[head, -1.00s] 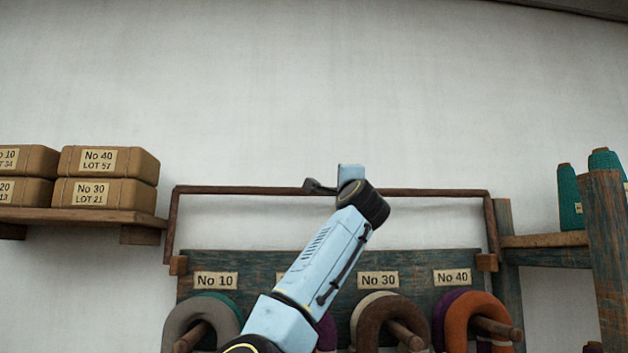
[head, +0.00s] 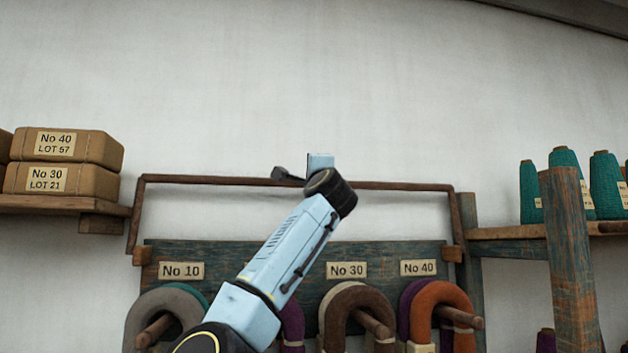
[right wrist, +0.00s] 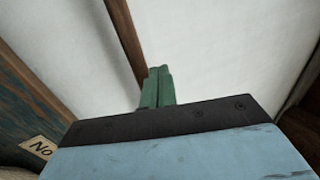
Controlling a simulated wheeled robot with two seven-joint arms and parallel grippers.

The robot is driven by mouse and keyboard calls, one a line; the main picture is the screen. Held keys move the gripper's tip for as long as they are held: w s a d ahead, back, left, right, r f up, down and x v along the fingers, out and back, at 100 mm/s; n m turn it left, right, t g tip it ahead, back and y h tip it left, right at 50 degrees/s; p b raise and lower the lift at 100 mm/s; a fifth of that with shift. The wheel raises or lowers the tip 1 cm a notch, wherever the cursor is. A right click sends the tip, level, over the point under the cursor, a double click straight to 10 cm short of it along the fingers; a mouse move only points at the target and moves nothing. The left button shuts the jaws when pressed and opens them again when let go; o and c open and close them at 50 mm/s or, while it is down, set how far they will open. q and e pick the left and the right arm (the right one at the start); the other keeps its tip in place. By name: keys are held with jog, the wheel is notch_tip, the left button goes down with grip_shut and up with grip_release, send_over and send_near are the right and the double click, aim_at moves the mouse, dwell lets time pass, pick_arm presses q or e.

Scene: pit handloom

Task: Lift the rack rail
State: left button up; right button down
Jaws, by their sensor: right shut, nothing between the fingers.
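The rack rail (head: 400,186) is a thin dark-brown bar across the top of a frame whose side arms come down to wooden blocks at the ends of the rack board. My right gripper (head: 320,162) is at the rail, left of its right half's middle, and its fingers are hidden in the head view. In the right wrist view the green fingers (right wrist: 158,75) are together and empty. The brown rail (right wrist: 125,40) runs up to beside or behind them; I cannot tell whether they touch. My left gripper is out of view.
The weathered blue rack board (head: 390,250) carries labels and pegs with hanks of yarn (head: 355,310). Wrapped parcels (head: 65,150) sit on a left shelf (head: 60,205). Teal cones (head: 605,185) stand on a right shelf, near a wooden post (head: 570,260). The wall above is clear.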

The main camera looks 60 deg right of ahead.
jog(key=s+a+r+b, duration=0.2)
jog(key=s+a+b, duration=0.1)
jog(key=s+a, duration=0.5)
jog(key=shift+s+a, duration=0.2)
jog(key=shift+a, duration=0.35)
